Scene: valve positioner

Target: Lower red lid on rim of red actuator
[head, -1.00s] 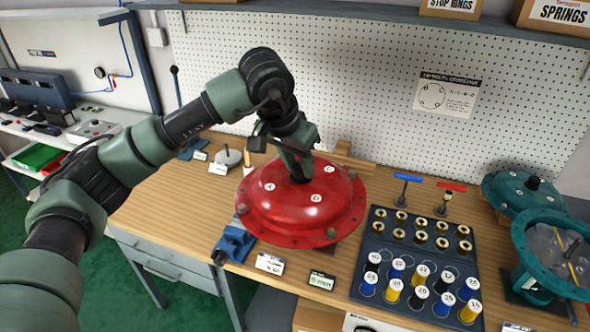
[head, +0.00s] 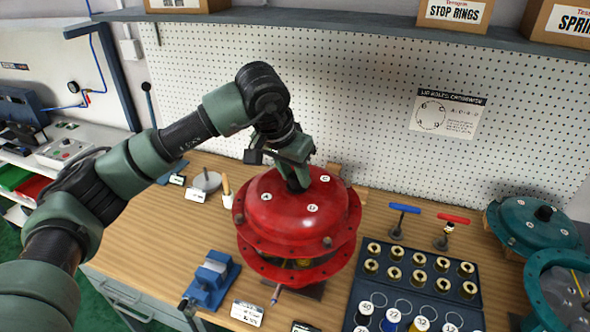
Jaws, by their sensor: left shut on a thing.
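The red lid (head: 265,220) is a dome with a flat flange, bolt holes and round white labels. My left gripper (head: 297,186) is shut on the knob at its top. The red actuator (head: 275,272) stands on the bench directly below, with its flange showing under the lid. A gap is visible between the two flanges, and yellow parts (head: 304,262) show inside it. The lid looks roughly level over the actuator. The far side of both rims is hidden. My right gripper is not in view.
A blue vise (head: 211,280) stands left of the actuator. A dark tray (head: 425,280) of brass fittings and coloured, numbered cylinders lies to the right, with blue and red T-handle tools (head: 404,208) behind it. A teal lid (head: 535,225) and teal housing (head: 545,290) are far right.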

